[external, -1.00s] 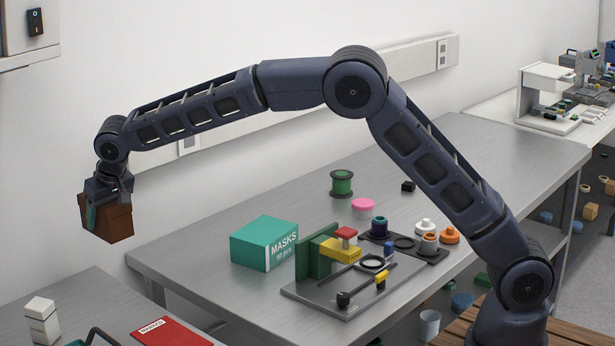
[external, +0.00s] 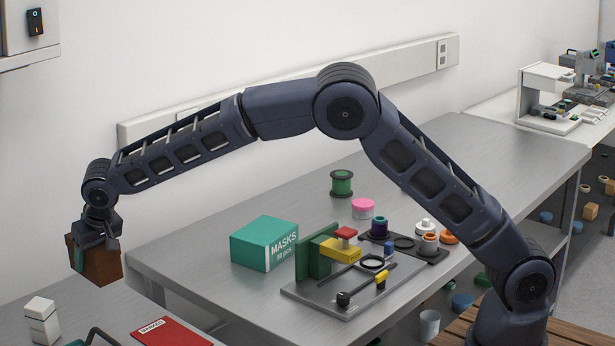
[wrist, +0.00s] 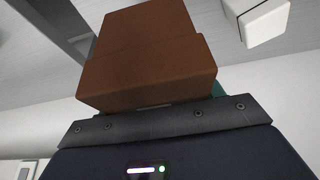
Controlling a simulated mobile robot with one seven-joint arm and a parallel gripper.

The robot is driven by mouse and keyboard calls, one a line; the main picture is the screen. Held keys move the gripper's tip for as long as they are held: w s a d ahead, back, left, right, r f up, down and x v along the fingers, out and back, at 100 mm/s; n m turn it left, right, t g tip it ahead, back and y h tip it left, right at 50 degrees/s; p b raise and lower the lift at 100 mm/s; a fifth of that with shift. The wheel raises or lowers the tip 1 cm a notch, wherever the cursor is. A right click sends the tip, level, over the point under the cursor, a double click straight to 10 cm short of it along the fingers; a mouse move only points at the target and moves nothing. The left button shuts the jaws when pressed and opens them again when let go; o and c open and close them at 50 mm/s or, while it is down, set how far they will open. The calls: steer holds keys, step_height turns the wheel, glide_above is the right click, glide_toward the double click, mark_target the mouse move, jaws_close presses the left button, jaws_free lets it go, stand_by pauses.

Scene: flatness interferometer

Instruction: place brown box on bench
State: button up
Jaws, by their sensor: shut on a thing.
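The brown box (external: 102,266) hangs in my gripper (external: 97,246) at the left of the external view, above the near-left bench (external: 105,295). My gripper is shut on it, with a teal finger pad along its side. The box is slightly tilted in the external view, and I cannot tell the exact gap below it. In the wrist view the brown box (wrist: 148,70) fills the upper middle and hides part of the bench.
A second bench (external: 450,150) holds a teal masks box (external: 263,243) and an optical plate (external: 345,300) with several parts. A gap separates the two benches.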

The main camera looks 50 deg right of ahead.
mark_target(107, 257)
step_height(107, 257, down, 12)
steer(key=shift+r, duration=0.2)
stand_by(0.4)
steer(key=shift+f, duration=0.15)
steer(key=o, duration=1.2)
steer(key=v, duration=1.2)
steer(key=shift+d, duration=0.1)
